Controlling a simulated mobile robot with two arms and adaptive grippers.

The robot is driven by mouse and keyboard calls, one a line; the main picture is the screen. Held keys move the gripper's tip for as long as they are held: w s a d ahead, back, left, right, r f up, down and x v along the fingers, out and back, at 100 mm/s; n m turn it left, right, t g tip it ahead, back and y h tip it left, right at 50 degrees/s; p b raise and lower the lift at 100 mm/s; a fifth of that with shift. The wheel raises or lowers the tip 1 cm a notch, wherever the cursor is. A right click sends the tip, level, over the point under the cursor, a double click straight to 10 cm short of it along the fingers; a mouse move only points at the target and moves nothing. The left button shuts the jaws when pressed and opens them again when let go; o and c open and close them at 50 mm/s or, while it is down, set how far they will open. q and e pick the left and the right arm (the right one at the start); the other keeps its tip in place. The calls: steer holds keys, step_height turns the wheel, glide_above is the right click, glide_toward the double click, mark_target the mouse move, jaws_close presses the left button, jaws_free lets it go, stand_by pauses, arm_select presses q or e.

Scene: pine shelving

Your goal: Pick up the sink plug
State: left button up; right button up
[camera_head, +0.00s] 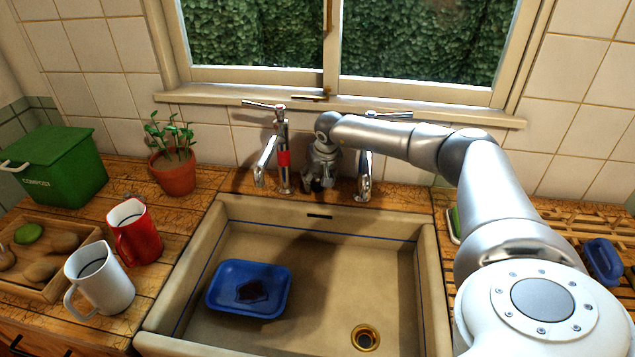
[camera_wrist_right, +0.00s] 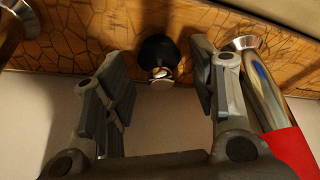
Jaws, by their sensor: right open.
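The sink plug (camera_wrist_right: 158,52), black and rounded with a small shiny metal ring, stands on the wooden ledge behind the sink. In the head view, a dark bit of it (camera_head: 313,186) shows below my right gripper (camera_head: 320,178), between the two taps. In the right wrist view, my right gripper (camera_wrist_right: 162,72) is open, with one finger on either side of the plug in the picture and clear gaps between. I cannot tell how far the fingertips are above or short of it. My left gripper is not in view.
A tap with a red band (camera_head: 284,158) and a second tap (camera_head: 364,178) flank the gripper closely. The sink (camera_head: 330,270) holds a blue basin (camera_head: 220,300). Red (camera_head: 135,230) and white (camera_head: 98,280) mugs and a potted plant (camera_head: 173,172) stand left.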

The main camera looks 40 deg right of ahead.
steer(key=shift+w+d+f, duration=0.1)
steer(key=shift+w+f, duration=0.1)
steer(key=shift+f, duration=0.25)
steer(key=c, duration=0.9)
steer(key=shift+r, duration=0.2)
